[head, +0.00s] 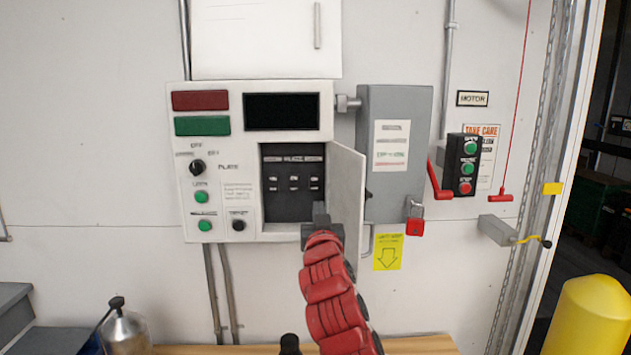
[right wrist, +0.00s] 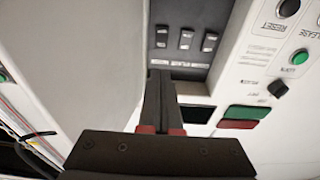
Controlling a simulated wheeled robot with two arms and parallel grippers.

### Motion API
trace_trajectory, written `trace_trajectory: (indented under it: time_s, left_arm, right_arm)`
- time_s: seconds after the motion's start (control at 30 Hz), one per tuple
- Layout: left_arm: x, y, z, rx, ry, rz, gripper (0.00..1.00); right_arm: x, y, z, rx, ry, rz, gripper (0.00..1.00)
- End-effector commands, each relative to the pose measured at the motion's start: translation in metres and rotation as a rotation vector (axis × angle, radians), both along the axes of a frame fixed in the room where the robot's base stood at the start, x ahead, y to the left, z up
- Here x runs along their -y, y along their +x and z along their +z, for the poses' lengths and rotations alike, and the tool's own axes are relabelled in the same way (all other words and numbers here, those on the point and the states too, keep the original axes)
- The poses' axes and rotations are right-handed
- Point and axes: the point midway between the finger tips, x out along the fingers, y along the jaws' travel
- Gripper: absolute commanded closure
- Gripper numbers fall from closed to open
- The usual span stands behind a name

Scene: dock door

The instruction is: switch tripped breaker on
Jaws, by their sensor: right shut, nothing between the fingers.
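The breaker panel (head: 292,205) is a dark recess in the white control box (head: 180,220), with its small door (head: 347,195) swung open to the right. Three black breaker switches, left (head: 271,178), middle (head: 293,178) and right (head: 314,178), sit in a row; they also show in the right wrist view (right wrist: 185,39). I cannot tell which one is tripped. My right gripper (head: 320,212) is shut and empty, at the lower right of the recess beside the open door. In the right wrist view its fingertips (right wrist: 160,76) point toward the panel, apart from the switches. My left gripper is not in view.
A grey disconnect box (head: 395,110) with a red lever (head: 438,180) and red padlock (head: 414,226) stands right of the door. Green and black buttons sit left of the recess. A wooden bench (head: 420,345) is below; a yellow bollard (head: 590,315) is at far right.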

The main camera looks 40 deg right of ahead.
Motion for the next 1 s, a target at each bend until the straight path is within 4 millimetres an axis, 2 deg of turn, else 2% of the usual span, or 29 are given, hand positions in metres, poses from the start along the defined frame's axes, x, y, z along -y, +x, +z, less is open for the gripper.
trace_trajectory:
  time_s: [0.3,0.43,1.0]
  left_arm:
    - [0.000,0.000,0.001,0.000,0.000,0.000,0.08]
    - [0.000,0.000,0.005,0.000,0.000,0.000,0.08]
    - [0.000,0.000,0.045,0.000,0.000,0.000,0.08]
  right_arm:
    - [0.000,0.001,0.000,0.000,0.000,0.000,1.00]
    - [0.004,0.007,0.002,-0.003,0.002,0.000,1.00]
    - [0.048,0.078,0.015,-0.005,0.004,-0.001,1.00]
